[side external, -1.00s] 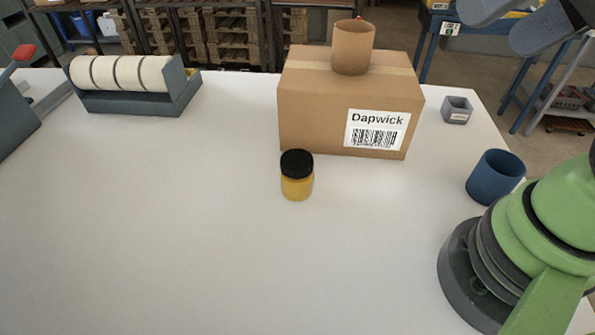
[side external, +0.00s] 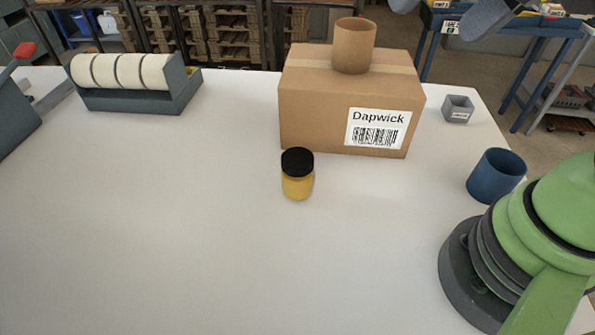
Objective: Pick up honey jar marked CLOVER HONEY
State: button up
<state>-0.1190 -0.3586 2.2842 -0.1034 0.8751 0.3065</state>
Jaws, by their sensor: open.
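The honey jar (side external: 297,187) stands upright on the white table, near the middle of the side external view. It has a black lid and golden contents. No lettering can be read on the side that shows. My gripper (side external: 434,19) is only partly in view at the top edge, as two grey fingertips spread apart. It is open, with nothing seen between the tips, and is well clear of the jar, up and to the right.
A cardboard box (side external: 310,108) marked Dapwick stands close behind the jar, with a brown cylinder (side external: 354,48) on top. A tape dispenser (side external: 130,97) is at the back left. A blue cup (side external: 495,178) and small grey bin (side external: 457,110) are at right. The front table is clear.

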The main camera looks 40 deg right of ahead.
jog(key=w+a+f+m+g+h, duration=0.1)
jog(key=w+a+f+m+g, duration=0.15)
jog(key=w+a+f, duration=0.45)
jog(key=g+h, duration=0.1)
jog(key=g, duration=0.1)
send_over(297, 158)
jog(key=shift+m+t, duration=0.25)
jog(key=shift+m, duration=0.1)
jog(key=f, duration=0.9)
jog(key=shift+s+f, duration=0.2)
jog(key=shift+f, duration=0.2)
jog(key=shift+h, duration=0.3)
jog(key=f, duration=0.4)
jog(key=shift+w+f, duration=0.2)
jog(key=shift+f, duration=0.1)
jog(key=shift+w+d+f, duration=0.1)
jog(key=shift+d+f, duration=0.05)
jog(key=shift+f, duration=3)
jog(key=c, duration=1.2)
